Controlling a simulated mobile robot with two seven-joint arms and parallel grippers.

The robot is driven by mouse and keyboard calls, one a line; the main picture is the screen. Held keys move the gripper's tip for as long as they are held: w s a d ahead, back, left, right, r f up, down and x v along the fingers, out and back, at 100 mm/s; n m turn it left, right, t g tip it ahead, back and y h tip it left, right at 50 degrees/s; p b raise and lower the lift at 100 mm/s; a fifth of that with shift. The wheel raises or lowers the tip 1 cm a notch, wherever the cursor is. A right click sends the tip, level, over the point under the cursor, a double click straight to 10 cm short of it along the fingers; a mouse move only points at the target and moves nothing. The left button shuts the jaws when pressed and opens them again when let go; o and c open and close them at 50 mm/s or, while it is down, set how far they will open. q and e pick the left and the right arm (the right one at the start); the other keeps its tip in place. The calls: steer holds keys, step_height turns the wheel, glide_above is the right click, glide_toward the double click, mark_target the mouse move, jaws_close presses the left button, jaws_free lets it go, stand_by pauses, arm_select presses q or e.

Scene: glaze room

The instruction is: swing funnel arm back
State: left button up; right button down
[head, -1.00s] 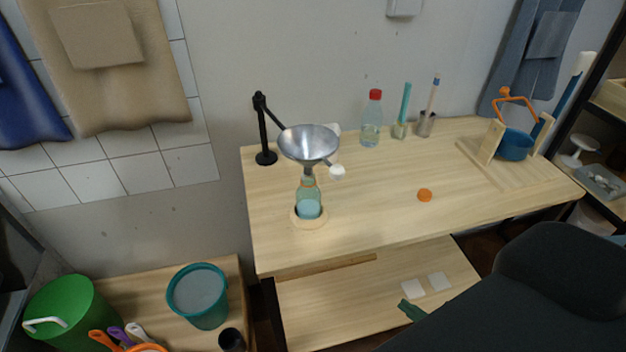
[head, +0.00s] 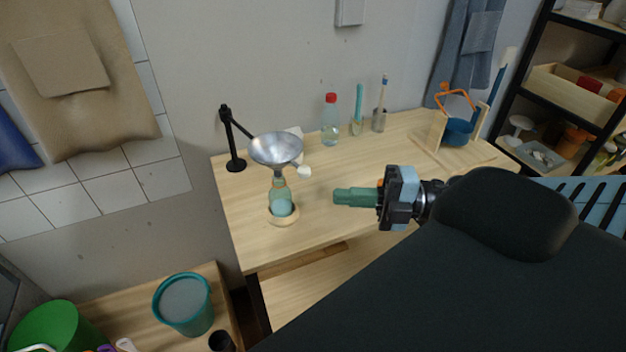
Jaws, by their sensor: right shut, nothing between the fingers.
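The metal funnel (head: 276,150) hangs on a black jointed arm from a black stand (head: 231,140) at the table's back left. It sits above a clear bottle (head: 280,202) holding pale blue liquid. The bottle stands upright in a round wooden holder (head: 284,221). A white knob (head: 304,172) shows at the funnel's right side. My right gripper (head: 338,196) has its green fingers shut and empty, pointing left. It is right of the bottle and funnel, apart from both. My left gripper is not in view.
A red-capped bottle (head: 330,122) and two holders with tools stand at the back of the wooden table (head: 240,190). A wooden frame with a blue pot (head: 458,131) is at the right. An orange cap (head: 380,178) is partly hidden behind my right gripper.

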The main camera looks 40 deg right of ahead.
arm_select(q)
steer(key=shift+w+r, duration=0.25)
arm_select(e)
steer(key=w+a, duration=0.2)
steer(key=w, duration=0.5)
steer(key=shift+a, duration=0.35)
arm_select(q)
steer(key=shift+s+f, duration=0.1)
arm_select(e)
steer(key=shift+f, duration=0.1)
